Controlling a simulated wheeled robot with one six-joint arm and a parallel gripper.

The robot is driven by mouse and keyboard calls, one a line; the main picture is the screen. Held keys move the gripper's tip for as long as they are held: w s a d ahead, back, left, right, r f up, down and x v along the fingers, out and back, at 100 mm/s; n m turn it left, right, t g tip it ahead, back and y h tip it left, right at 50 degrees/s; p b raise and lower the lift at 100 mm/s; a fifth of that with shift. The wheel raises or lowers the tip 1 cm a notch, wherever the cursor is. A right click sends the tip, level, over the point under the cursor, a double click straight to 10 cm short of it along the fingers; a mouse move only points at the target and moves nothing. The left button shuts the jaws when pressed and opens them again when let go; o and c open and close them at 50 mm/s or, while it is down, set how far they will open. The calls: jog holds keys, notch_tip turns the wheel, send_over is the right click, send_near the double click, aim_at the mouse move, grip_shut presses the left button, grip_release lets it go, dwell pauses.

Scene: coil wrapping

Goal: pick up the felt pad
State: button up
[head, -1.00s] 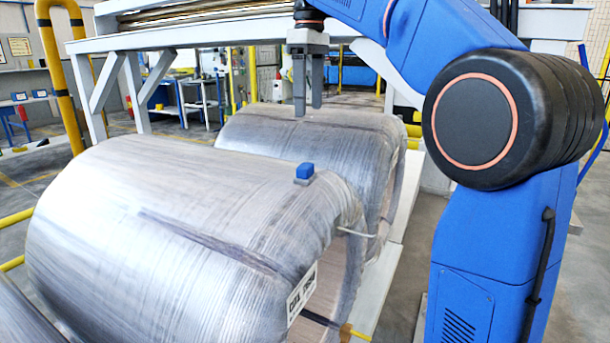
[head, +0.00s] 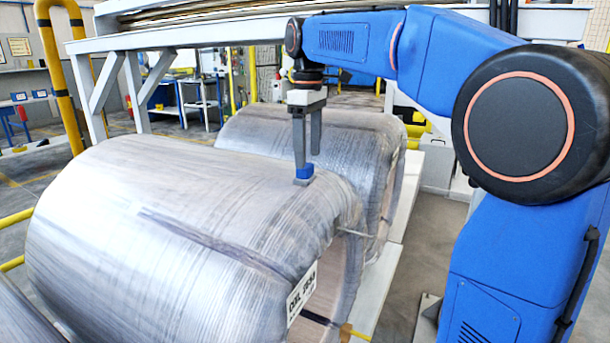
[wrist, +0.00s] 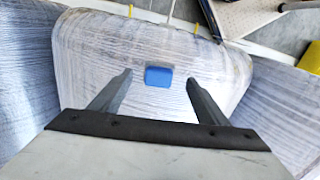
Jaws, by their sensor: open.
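The felt pad (head: 304,172) is a small blue block with a grey underside, lying on top of the nearer wrapped coil (head: 190,220) close to its right end. In the wrist view the blue pad (wrist: 159,76) lies between the two finger lines, with clear space on both sides. My gripper (head: 308,159) is open and points down, its fingertips just above or at the pad's top in the head view. The wrist view shows the fingers (wrist: 158,84) apart and empty. Whether the tips reach below the pad's top I cannot tell.
A second wrapped coil (head: 340,125) lies behind the first. A white beam frame (head: 230,35) crosses above and behind the gripper. A white label (head: 302,292) hangs at the near coil's end. Yellow rails (head: 62,80) stand at the left.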

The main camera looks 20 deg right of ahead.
aim_at(309, 166)
jog(key=shift+f, duration=2.55)
jog(key=c, duration=1.1)
